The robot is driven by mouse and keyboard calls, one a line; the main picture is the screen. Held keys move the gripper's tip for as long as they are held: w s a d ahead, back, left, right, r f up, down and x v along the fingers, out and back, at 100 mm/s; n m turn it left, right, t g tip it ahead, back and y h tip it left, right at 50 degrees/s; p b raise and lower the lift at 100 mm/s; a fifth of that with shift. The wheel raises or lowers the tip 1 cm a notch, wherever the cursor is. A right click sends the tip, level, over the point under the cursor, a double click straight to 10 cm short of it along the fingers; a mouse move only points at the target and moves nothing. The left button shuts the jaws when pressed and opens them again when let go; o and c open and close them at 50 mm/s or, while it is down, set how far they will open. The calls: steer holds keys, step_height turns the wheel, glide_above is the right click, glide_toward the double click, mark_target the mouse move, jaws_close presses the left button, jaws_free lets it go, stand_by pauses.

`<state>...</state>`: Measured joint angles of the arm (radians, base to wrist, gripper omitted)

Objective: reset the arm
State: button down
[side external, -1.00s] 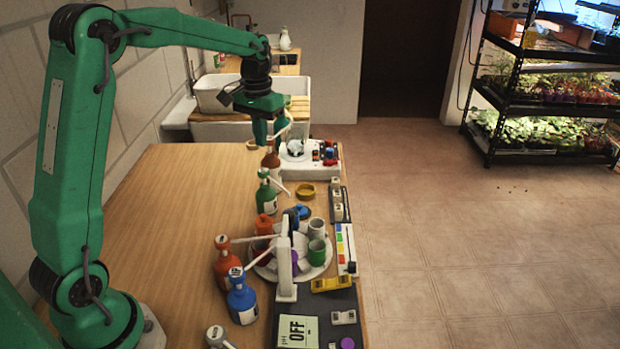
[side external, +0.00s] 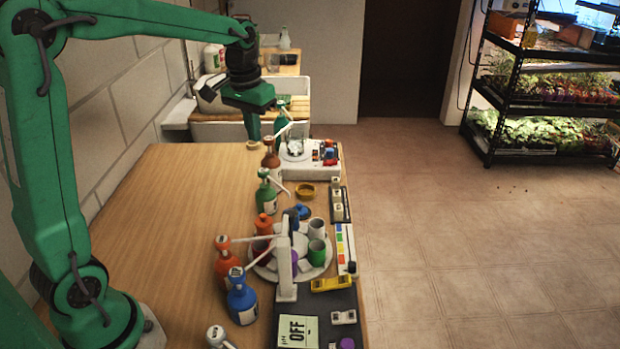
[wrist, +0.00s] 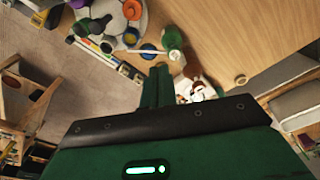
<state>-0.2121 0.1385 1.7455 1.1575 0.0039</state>
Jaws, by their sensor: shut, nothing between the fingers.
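My green gripper (side external: 253,127) hangs over the far end of the wooden table in the side view, left of the brown bottle. Its fingers point down, shut with nothing between them. In the wrist view my gripper (wrist: 158,72) shows its two fingers side by side, touching. The fingers appear clear of the bottles around them, though the exact gap to the nearest ones is hard to tell.
Pump bottles stand in a row: brown (side external: 271,160), green (side external: 266,196), orange-red (side external: 227,265) and blue (side external: 241,298). A round rack (side external: 262,270) holds cups. A scale-like white device (side external: 300,172) stands at the far right. The table's left half (side external: 170,210) is clear.

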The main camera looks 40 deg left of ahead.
steer(key=s+d+m+t, duration=0.1)
steer(key=s+d, duration=0.3)
steer(key=s, duration=0.5)
steer(key=s+d+m+t, duration=0.1)
steer(key=s+d+t, duration=0.2)
steer(key=s, duration=0.7)
steer(key=shift+s+d+r, duration=0.15)
steer(key=shift+s+d, duration=0.1)
steer(key=shift+d, duration=0.75)
